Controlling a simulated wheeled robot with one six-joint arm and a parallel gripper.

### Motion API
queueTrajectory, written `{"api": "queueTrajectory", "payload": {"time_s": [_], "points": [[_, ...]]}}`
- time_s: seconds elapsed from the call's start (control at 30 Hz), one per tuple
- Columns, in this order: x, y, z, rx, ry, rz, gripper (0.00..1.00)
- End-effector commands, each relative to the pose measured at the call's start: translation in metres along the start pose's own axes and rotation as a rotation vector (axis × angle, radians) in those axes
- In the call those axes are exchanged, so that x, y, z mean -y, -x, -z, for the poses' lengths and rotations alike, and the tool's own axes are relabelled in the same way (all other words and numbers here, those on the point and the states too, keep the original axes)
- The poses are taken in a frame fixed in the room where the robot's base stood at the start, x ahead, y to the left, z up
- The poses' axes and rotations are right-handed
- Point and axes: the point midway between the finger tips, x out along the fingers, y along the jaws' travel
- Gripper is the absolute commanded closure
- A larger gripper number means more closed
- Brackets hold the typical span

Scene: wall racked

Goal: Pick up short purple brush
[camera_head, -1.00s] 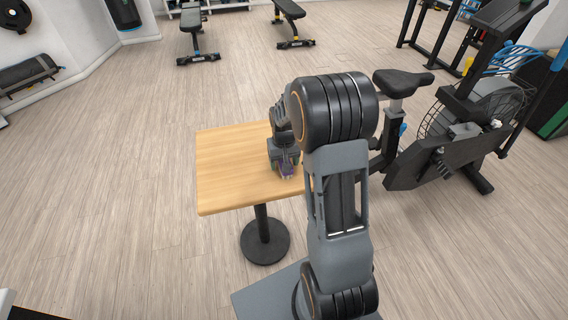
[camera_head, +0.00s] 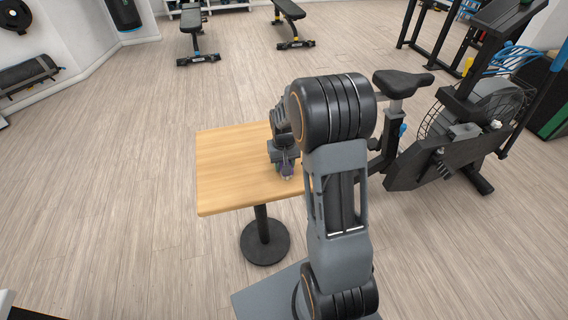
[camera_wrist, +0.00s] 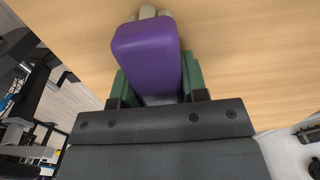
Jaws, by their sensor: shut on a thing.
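The short purple brush (camera_wrist: 147,52) sits between the green-padded fingers of my gripper (camera_wrist: 155,78) in the wrist view. Its purple end faces the camera, and a pale part shows just beyond it. My gripper is shut on it. My arm hides part of the table's right side. I cannot tell whether the brush touches the tabletop.
The left part of the table is bare. An exercise bike (camera_head: 450,140) stands on the floor just right of the table. Two benches (camera_head: 196,35) stand at the back. The floor left of the table is clear.

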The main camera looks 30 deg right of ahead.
Motion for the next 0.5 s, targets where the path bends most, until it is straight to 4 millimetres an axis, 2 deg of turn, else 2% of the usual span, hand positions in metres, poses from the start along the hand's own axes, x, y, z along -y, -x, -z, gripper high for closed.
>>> {"api": "queueTrajectory", "payload": {"time_s": [0.27,0.37,0.5], "points": [[0.0,0.005,0.001,-0.002,0.0,0.0,0.89],[0.0,0.013,0.001,-0.003,0.0,0.0,0.89],[0.0,0.034,0.001,-0.006,0.0,0.0,0.89]]}}
